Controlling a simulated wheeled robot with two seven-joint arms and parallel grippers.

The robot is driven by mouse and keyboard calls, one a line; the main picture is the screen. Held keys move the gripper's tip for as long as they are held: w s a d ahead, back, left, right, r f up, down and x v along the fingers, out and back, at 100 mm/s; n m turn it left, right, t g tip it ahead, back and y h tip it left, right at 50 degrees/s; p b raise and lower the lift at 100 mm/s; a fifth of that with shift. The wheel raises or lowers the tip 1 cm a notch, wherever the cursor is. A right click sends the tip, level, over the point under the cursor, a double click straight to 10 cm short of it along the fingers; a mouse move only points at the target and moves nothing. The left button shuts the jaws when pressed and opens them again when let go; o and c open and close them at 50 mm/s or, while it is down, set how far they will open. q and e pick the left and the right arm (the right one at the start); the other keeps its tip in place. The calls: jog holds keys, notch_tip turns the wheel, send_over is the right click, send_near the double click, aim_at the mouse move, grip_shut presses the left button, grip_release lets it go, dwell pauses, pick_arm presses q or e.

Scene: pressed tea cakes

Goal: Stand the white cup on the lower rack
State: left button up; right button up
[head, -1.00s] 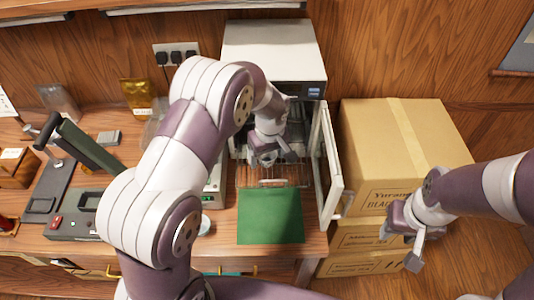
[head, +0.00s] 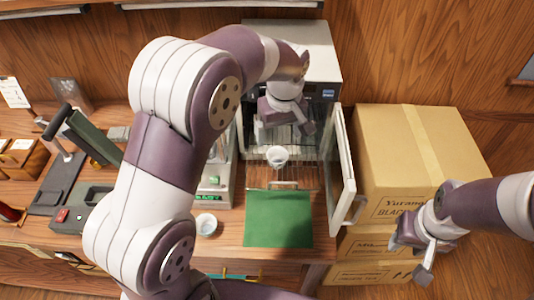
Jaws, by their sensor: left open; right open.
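The white cup (head: 277,157) stands upright at the open front of the white cabinet (head: 300,60), apparently on the lower rack (head: 285,184), whose wire front edge shows just past it. My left gripper (head: 288,128) is inside the cabinet opening, just above and behind the cup. It is open and looks apart from the cup. The cup's exact contact with the rack is too small to tell. My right gripper (head: 424,258) is open and empty, in front of the cardboard boxes.
The cabinet door (head: 343,165) stands open to the right, close to my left gripper. A green mat (head: 278,219) lies in front of the cabinet. A small pale dish (head: 206,224) sits left of the mat. Stacked cardboard boxes (head: 375,150) stand at the right.

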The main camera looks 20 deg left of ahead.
pick_arm(q)
jog(key=s+a+f+m, duration=0.2)
jog(key=s+m, duration=0.1)
jog(key=s, duration=0.5)
jog(key=s+a+f+m, duration=0.3)
jog(key=s+m, duration=0.1)
jog(key=s, duration=0.5)
jog(key=shift+h, duration=0.4)
jog(key=shift+s, duration=0.15)
